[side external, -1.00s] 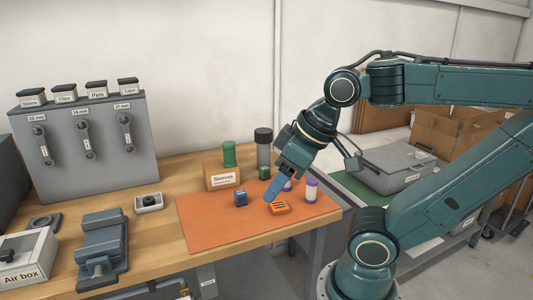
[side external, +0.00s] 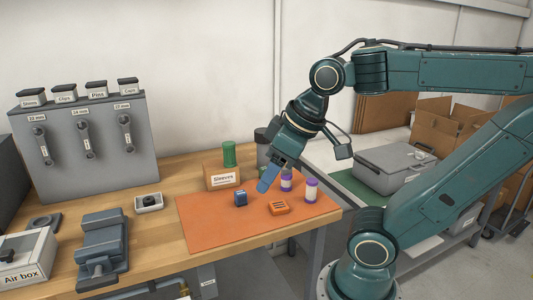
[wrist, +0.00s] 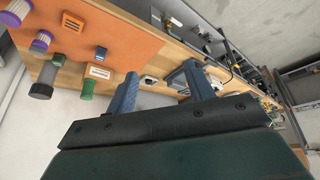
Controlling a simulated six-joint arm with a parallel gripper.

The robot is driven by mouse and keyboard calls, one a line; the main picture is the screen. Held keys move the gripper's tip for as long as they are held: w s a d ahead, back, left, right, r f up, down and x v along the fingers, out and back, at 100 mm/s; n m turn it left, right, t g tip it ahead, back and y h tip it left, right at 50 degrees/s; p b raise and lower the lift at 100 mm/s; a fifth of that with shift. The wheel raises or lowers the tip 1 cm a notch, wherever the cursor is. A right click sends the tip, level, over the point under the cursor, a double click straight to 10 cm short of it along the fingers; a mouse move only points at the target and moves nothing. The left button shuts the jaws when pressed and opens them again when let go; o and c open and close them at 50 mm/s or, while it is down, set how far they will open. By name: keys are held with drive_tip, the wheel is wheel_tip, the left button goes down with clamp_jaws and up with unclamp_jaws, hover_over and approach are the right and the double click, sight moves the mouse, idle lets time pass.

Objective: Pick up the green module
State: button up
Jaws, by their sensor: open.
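The small green module (wrist: 58,59) shows in the wrist view at the mat's edge, between a dark-capped grey cylinder and the blue module. In the side view it is hidden behind my gripper (side external: 264,187). My gripper's blue fingers point down over the orange mat (side external: 215,232), near the blue module (side external: 240,198). In the wrist view my gripper (wrist: 161,72) has its two fingers wide apart with nothing between them. The green module lies well to the left of the fingers there.
An orange module (side external: 279,208) and two purple-capped bottles (side external: 311,190) stand on the mat. Behind are the Sleeves box (side external: 222,177), a green cylinder (side external: 229,154) and a grey cylinder (side external: 262,150). A blue-grey vise (side external: 102,245) stands left. The mat's front is clear.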

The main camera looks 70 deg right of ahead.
drive_tip(key=w+d+r+n+g, duration=0.2)
drive_tip(key=w+d+r+n, duration=0.1)
drive_tip(key=w+d, duration=0.5)
drive_tip(key=n+g, duration=0.3)
drive_tip(key=n, duration=0.5)
hover_over(262, 169)
wheel_tip(262, 169, down, 15)
drive_tip(key=shift+w+f, duration=0.1)
drive_tip(key=shift+a+f, duration=0.1)
drive_tip(key=shift+f, duration=4.2)
drive_tip(key=shift+f, duration=2.6)
